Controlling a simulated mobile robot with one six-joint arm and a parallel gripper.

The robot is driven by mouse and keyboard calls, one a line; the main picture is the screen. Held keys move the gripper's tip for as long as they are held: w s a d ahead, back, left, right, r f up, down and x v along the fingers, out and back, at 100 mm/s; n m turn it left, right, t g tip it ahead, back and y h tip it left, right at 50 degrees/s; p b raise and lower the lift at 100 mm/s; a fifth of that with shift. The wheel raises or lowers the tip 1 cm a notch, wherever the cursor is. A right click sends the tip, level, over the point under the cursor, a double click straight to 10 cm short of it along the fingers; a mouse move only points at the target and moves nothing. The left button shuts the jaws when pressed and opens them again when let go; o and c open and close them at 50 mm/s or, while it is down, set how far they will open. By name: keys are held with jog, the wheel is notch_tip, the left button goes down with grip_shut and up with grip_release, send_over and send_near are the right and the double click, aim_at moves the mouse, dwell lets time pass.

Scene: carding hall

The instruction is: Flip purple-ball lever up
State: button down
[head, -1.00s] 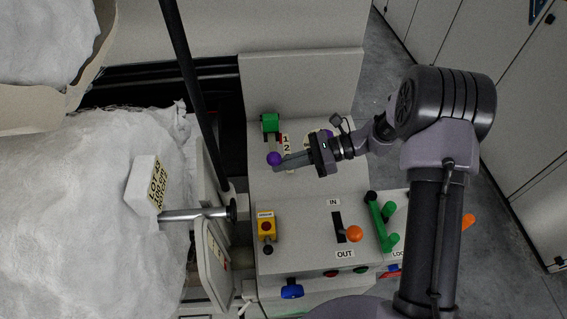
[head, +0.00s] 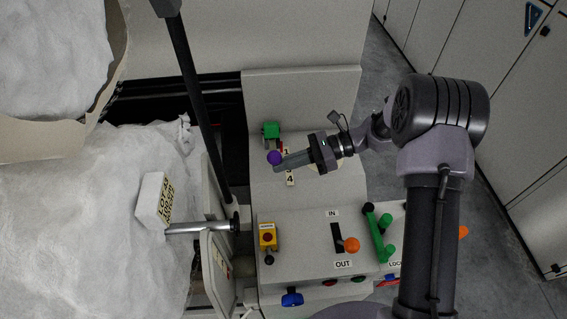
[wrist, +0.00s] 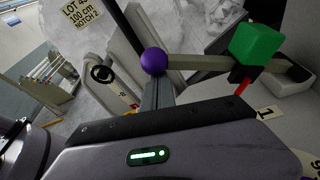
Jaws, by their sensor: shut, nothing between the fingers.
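The purple ball (head: 274,157) is on the end of a lever at the upper part of the grey control panel. In the wrist view the ball (wrist: 153,61) sits right at my fingertips, and its grey lever bar (wrist: 200,62) runs right toward a green block (wrist: 256,45). My gripper (head: 281,168) is shut and empty, coming in from the right, its tips just below and beside the ball. The tips appear to touch the ball, but a small gap cannot be ruled out. A red pointer (wrist: 243,88) shows below the green block. Number plate 4 (head: 290,179) shows below my fingers.
Lower on the panel are a yellow box with a red button (head: 268,236), an orange-ball IN/OUT lever (head: 352,245) and green handles (head: 386,222). A dark post (head: 198,105) rises left of the panel. White fibre (head: 75,225) fills the left. Grey cabinets (head: 500,150) stand right.

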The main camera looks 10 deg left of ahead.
jog(key=shift+w+a+r, duration=0.1)
jog(key=shift+w+r, duration=0.25)
jog(key=shift+r, duration=0.35)
jog(key=f+p+v, duration=0.1)
jog(key=p+v, duration=0.1)
jog(key=v, duration=1.5)
jog(key=shift+s+d+f+p, duration=0.2)
jog(key=shift+s+d+p, duration=0.05)
jog(key=shift+d+p, duration=0.15)
jog(key=shift+a, duration=0.1)
